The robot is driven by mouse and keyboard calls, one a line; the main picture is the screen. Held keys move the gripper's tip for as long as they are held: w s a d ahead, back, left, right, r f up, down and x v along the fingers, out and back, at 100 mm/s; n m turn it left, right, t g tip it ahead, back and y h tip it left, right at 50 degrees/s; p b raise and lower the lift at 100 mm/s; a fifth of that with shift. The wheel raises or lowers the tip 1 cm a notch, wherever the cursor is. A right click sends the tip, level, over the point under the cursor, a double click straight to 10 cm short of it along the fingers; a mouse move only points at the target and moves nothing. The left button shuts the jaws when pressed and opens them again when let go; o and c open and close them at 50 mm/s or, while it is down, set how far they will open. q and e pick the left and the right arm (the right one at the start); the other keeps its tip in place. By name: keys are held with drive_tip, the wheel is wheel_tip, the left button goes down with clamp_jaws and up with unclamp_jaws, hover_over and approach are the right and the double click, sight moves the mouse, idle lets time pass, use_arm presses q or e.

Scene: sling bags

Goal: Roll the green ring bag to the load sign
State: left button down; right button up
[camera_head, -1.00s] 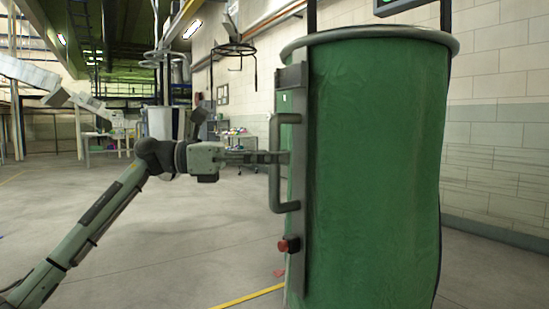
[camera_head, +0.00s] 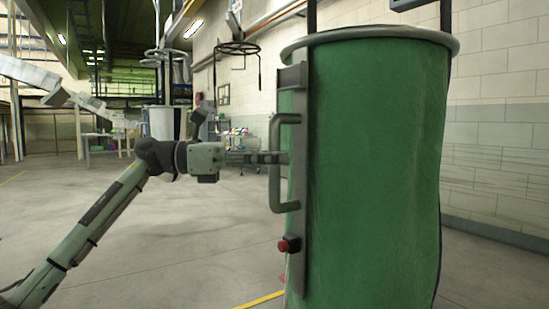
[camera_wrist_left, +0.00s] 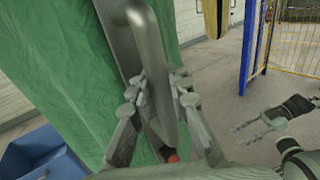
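The green ring bag (camera_head: 375,170) stands upright, tall and close on the right of the head view, with a grey ring at its top. A grey bar with a handle (camera_head: 275,165) and a red button (camera_head: 289,244) runs down its left side. My left gripper (camera_head: 280,158) is at the handle. In the left wrist view its fingers (camera_wrist_left: 160,95) close on both sides of the handle bar (camera_wrist_left: 152,50). My right gripper (camera_wrist_left: 257,120) shows in the left wrist view, apart from the bag, its fingers spread and empty. No readable load sign shows.
A dark sign box (camera_head: 408,3) is cut off at the top edge. A block wall (camera_head: 495,150) runs behind the bag on the right. A cart (camera_head: 240,150) stands far back. A blue post frame (camera_wrist_left: 252,45) and blue bin (camera_wrist_left: 38,158) show in the wrist view. Floor at left is clear.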

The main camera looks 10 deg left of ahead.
use_arm(q)
drive_tip(key=c, duration=1.4)
unclamp_jaws()
drive_tip(key=shift+a, duration=0.1)
drive_tip(key=a, duration=0.4)
drive_tip(key=s+a, duration=0.1)
drive_tip(key=a, duration=0.6)
drive_tip(key=shift+s+a, duration=0.35)
drive_tip(key=shift+a, duration=0.05)
